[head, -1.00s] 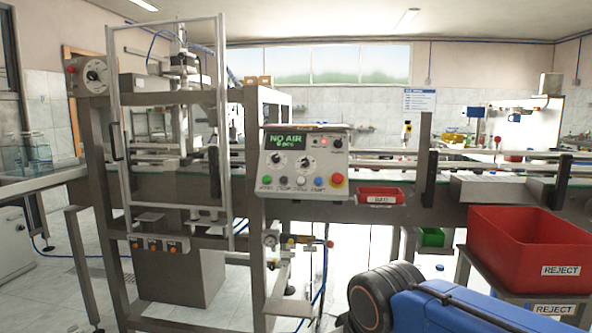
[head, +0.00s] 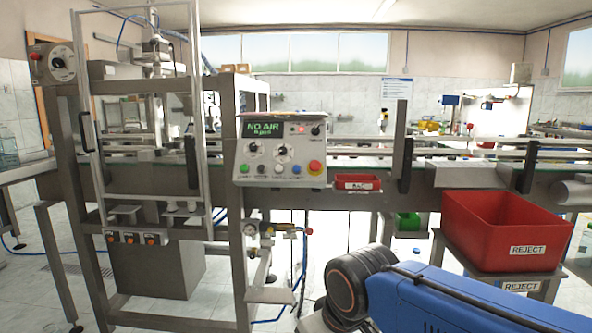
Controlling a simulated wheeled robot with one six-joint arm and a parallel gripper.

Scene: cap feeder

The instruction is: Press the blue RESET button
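The control panel (head: 240,150) is a pale box on the front of the machine, left of the middle of the head view. Its dark display (head: 265,130) shows NO AIR in green letters. Along its lower edge is a row of small buttons. The blue button (head: 296,169) is in this row, just left of the larger red button (head: 315,167). The small labels are too blurred to read. My gripper is out of view. Only my blue arm with its dark joint shows at the lower right, in front of the line and below the panel.
A large red REJECT bin (head: 480,238) stands on a stand at the right. A small red tray (head: 358,183) hangs beside the panel. A gauge and valve assembly (head: 262,231) sits below the panel. A metal-framed guard door (head: 196,110) is at the left.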

